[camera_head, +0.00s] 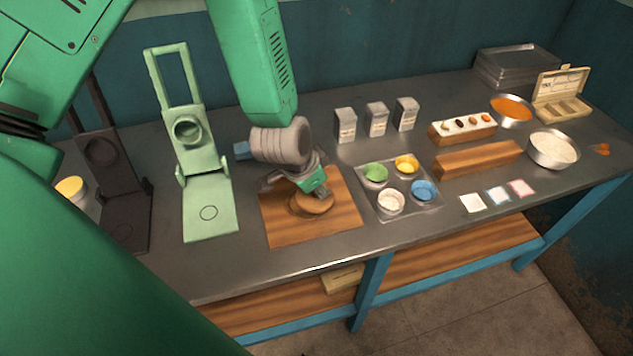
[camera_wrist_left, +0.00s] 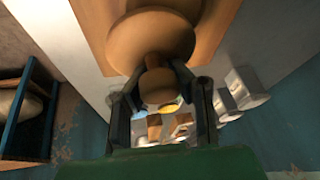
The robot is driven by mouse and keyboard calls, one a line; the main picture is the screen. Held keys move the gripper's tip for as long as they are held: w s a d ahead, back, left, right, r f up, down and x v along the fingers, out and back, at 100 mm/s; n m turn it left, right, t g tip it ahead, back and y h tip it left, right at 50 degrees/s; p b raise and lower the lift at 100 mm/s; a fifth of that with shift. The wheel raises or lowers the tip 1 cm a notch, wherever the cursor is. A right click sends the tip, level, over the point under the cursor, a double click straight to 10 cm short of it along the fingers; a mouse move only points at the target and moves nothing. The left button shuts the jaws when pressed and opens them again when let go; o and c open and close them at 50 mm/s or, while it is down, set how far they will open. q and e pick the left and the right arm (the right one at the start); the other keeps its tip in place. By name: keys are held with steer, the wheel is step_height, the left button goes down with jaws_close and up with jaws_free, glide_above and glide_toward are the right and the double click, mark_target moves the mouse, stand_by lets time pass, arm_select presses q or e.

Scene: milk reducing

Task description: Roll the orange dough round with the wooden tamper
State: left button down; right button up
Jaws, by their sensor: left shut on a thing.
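The wooden tamper (camera_head: 311,206) stands over the wooden board (camera_head: 345,225) in the head view, with its wide round disc low against the board. My left gripper (camera_head: 306,190) is above the tamper, pointing down. In the left wrist view the fingers of my left gripper (camera_wrist_left: 158,88) close around the tamper's handle, and the tamper's disc (camera_wrist_left: 150,38) shows beyond them. I cannot make out the orange dough; the tamper and gripper hide the middle of the board. My right gripper is not in view.
A tray (camera_head: 434,212) with several coloured cups stands right of the board. A pale green press (camera_head: 208,222) stands to its left, beside a dark press (camera_head: 125,225). Several grey cartons (camera_head: 376,120) stand behind. Bowls (camera_head: 553,150) and wooden blocks fill the right side.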

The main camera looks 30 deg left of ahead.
arm_select(q)
steer(key=shift+d, duration=0.15)
steer(key=shift+w+d, duration=0.1)
steer(key=shift+w, duration=0.15)
steer(key=shift+w+p, duration=0.3)
steer(key=shift+a, duration=0.5)
steer(key=shift+a, duration=0.1)
steer(key=shift+s+p, duration=0.55)
steer(key=shift+s, duration=0.1)
steer(key=shift+d, duration=0.25)
steer(key=shift+w+d, duration=0.2)
steer(key=shift+d, duration=0.05)
steer(key=shift+w+d+p, duration=0.1)
steer(key=shift+w+p, duration=0.1)
steer(key=shift+p, duration=0.1)
